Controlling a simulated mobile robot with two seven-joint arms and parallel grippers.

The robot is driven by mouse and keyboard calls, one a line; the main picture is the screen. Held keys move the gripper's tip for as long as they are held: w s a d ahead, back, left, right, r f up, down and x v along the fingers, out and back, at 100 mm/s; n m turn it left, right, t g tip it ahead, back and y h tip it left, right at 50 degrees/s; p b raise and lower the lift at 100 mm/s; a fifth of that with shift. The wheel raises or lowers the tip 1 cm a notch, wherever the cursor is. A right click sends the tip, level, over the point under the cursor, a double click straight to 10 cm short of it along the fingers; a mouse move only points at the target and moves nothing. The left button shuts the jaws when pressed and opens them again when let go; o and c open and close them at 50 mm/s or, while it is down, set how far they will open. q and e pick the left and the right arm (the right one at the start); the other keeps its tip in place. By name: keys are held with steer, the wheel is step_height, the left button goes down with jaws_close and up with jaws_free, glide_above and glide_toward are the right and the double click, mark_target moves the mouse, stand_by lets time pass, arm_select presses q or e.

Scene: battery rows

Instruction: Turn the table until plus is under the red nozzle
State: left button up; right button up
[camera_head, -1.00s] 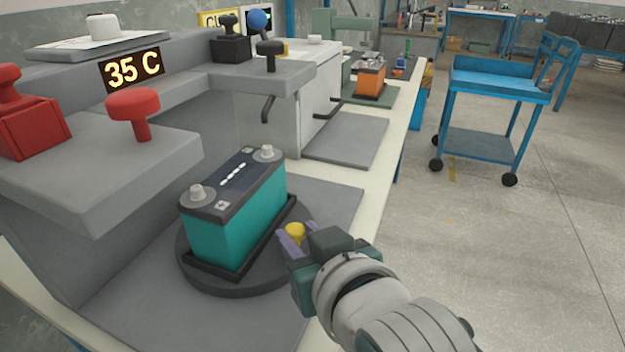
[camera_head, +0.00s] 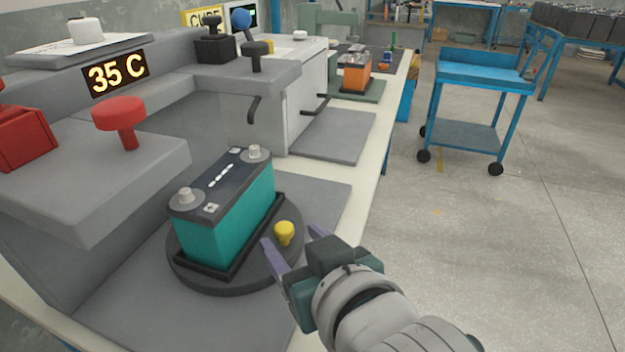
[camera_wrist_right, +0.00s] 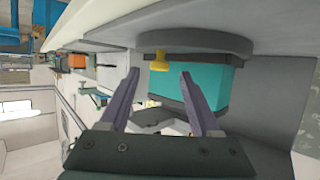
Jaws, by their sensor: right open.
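A teal battery (camera_head: 230,215) with a dark top stands on a round dark turntable (camera_head: 215,285). It has two grey terminals. A small pale mark (camera_head: 211,208), which looks like a plus, lies beside the near-left terminal (camera_head: 186,198). A yellow knob (camera_head: 285,232) stands up at the turntable's right edge. The red nozzle's mushroom-shaped top (camera_head: 119,113) rises from the grey overhang, left of the battery. My right gripper (camera_head: 290,236) is open, with its fingertips either side of the knob. The right wrist view shows the knob (camera_wrist_right: 160,62) just beyond the fingertips. My left gripper is not visible.
A dark mushroom-topped part (camera_head: 256,56) sits on a farther overhang, with a black lever (camera_head: 253,108) below. A grey mat (camera_head: 335,135) lies clear farther along the bench. A blue cart (camera_head: 480,100) stands on the floor.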

steer(key=p+v, duration=0.2)
steer(key=v, duration=0.5)
steer(key=shift+s+r, duration=0.2)
steer(key=shift+d, duration=0.1)
steer(key=s+d+r+m+g+h+p, duration=0.3)
steer(key=s+d+r+g+h+p, duration=0.45)
steer(key=s+d+r+p, duration=0.8)
step_height(320, 180, up, 36)
steer(key=s+d+g+y+p, duration=0.1)
steer(key=d+y+p, duration=0.1)
steer(key=p, duration=3.2)
steer(key=shift+s+p, duration=0.3)
steer(key=shift+f, duration=0.1)
